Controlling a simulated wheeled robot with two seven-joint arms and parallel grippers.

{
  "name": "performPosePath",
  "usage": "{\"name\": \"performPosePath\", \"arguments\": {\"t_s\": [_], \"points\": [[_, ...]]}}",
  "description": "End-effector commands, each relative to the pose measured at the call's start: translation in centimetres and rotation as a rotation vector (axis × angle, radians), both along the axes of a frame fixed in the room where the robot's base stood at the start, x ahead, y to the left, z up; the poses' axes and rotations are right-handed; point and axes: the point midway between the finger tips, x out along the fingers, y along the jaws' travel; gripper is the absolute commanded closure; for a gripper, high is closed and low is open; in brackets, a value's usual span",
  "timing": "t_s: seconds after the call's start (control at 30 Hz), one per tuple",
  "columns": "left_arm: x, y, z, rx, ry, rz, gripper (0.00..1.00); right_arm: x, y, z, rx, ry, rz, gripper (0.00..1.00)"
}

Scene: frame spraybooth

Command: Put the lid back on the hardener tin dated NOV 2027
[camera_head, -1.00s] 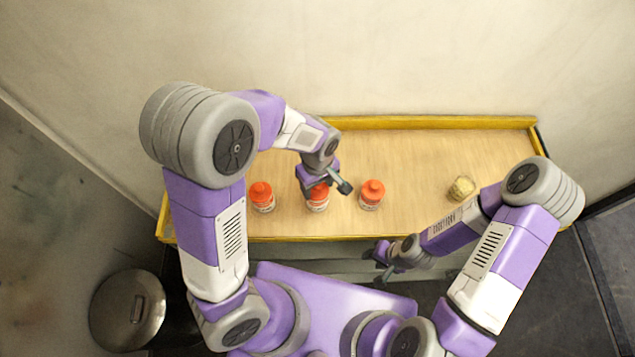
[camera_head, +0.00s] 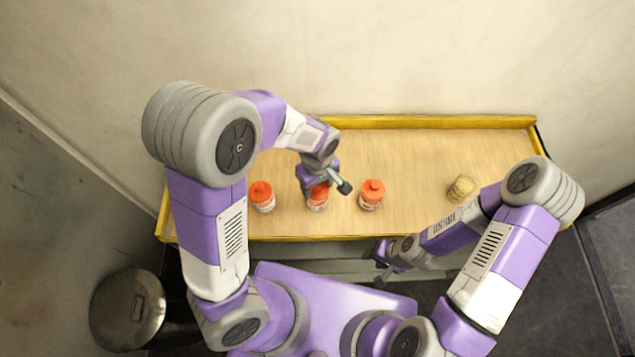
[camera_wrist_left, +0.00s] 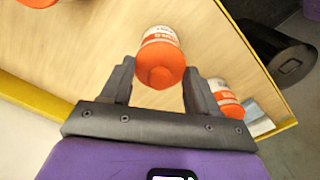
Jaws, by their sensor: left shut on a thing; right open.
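Three tins with orange tops stand in a row on the bench: a left tin (camera_head: 262,197), a middle tin (camera_head: 318,203) and a right tin (camera_head: 372,195). The date labels are too small to read. My left gripper (camera_head: 326,187) is over the middle tin, shut on its orange lid (camera_wrist_left: 161,75). In the left wrist view the fingers lie on either side of this lid, with the white and orange label above it. I cannot tell whether the lid is seated. My right gripper (camera_head: 382,262) is open and empty, in front of the bench.
The wooden bench top (camera_head: 420,165) has a yellow rim (camera_head: 430,122). A yellowish round thing (camera_head: 461,188) stands at its right, near my right arm. Bare wood lies between it and the right tin. A metal bin (camera_head: 128,310) stands on the floor at left.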

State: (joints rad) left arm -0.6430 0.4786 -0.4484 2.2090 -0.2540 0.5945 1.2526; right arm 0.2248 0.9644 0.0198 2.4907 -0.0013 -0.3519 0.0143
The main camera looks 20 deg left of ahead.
Motion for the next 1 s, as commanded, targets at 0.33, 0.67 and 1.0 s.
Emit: {"name": "performPosePath", "arguments": {"t_s": [0.33, 0.67, 1.0], "points": [[-0.01, -0.01, 0.00, 0.000, 0.000, 0.000, 0.10, 0.00, 0.00, 0.00, 0.000, 0.000, 0.000, 0.57], [-0.01, -0.01, 0.00, 0.000, 0.000, 0.000, 0.00, 0.00, 0.00, 0.00, 0.000, 0.000, 0.000, 0.57], [0.01, -0.01, 0.67, 0.000, 0.000, 0.000, 0.00, 0.00, -0.01, 0.59, 0.000, 0.000, 0.000, 0.57]]}}
